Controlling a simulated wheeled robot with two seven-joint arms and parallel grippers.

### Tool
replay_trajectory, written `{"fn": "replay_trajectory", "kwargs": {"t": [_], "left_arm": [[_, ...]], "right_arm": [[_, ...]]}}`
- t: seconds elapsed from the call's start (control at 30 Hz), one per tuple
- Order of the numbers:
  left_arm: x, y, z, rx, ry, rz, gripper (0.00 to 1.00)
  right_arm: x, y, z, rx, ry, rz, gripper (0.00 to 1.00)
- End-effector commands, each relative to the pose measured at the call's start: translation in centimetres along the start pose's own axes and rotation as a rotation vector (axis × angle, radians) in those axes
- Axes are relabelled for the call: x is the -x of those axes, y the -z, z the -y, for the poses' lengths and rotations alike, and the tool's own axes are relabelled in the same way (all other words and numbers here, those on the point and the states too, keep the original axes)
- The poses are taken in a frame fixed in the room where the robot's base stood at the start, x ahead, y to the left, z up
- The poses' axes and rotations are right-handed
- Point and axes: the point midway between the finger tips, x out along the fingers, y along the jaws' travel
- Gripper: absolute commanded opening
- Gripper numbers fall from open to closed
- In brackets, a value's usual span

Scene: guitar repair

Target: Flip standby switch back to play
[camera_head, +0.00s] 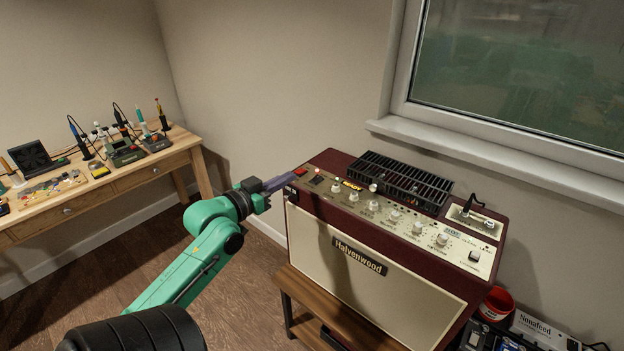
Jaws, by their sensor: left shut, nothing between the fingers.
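The maroon and cream Halvenwood amplifier (345,267) stands on a wooden stand. Its top control panel (402,221) carries a row of knobs, with small dark switches at the left end. The dark switch area (317,180) is near the panel's left end; which switch is standby and its position are too small to tell. My left gripper (291,178) is shut and empty, its purple-grey fingers pointing right at the amplifier's upper left corner, close to the switches. Whether the fingertips touch anything cannot be told. My right gripper is not in view.
A wooden workbench (130,179) with soldering tools stands at the left. A black vented cage (402,178) rises behind the panel. A cable is plugged in at the panel's right end. A red bucket (496,304) and boxes sit at the lower right. A window sill (480,155) runs behind.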

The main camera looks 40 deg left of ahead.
Motion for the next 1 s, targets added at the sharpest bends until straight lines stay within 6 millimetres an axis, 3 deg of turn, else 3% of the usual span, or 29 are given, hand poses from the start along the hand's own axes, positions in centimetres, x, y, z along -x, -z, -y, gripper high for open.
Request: {"fn": "replay_trajectory", "kwargs": {"t": [0.27, 0.7, 0.8, 1.0], "left_arm": [[-1.2, 0.2, 0.1, 0.004, 0.002, -0.003, 0.00], [-10.4, 0.4, 0.1, 0.002, 0.002, -0.001, 0.00], [-10.6, -2.1, 0.1, 0.002, 0.003, 0.006, 0.00], [-11.0, -3.9, 0.1, -0.001, 0.002, 0.002, 0.00]], "right_arm": [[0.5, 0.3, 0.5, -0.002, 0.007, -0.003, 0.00], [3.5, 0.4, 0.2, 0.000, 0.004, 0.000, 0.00], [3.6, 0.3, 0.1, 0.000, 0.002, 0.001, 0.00], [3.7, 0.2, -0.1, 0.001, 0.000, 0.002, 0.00]]}}
